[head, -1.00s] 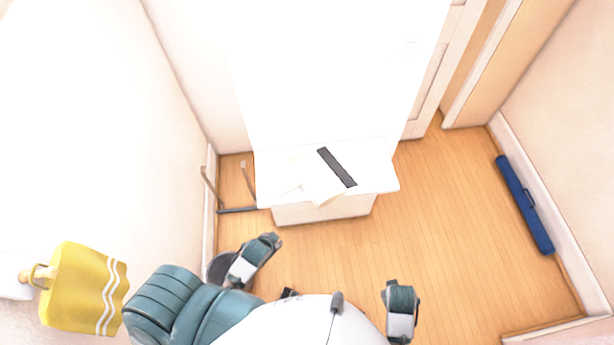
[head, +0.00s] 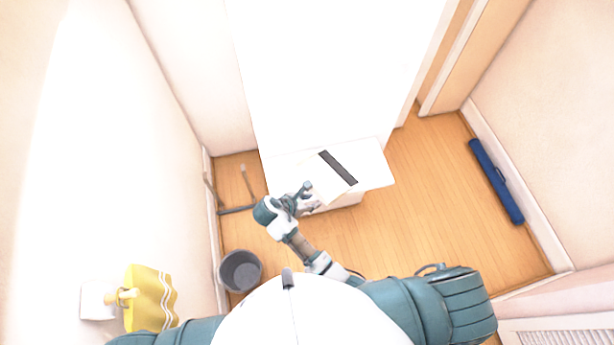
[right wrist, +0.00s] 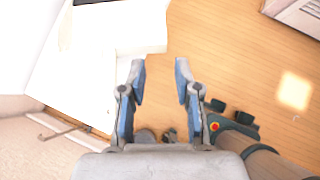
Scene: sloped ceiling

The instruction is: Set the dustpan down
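No dustpan can be identified for certain. A pale flat piece with a dark strip (head: 338,168) lies on the low white cabinet top (head: 374,165); I cannot tell whether this is the dustpan. My right gripper (head: 306,192) is at the cabinet's front left edge, close to the pale piece and partly in front of it. In the right wrist view, the right gripper (right wrist: 160,68) has its two fingers apart with nothing between them, beside the white cabinet top (right wrist: 95,75). My left gripper does not show in the head view.
A grey bin (head: 240,271) stands on the wooden floor by the left wall. A thin metal frame (head: 236,210) leans near the cabinet's left side. A yellow towel (head: 150,298) hangs on the left wall. A long blue object (head: 496,181) lies along the right wall. The floor right of the cabinet is clear.

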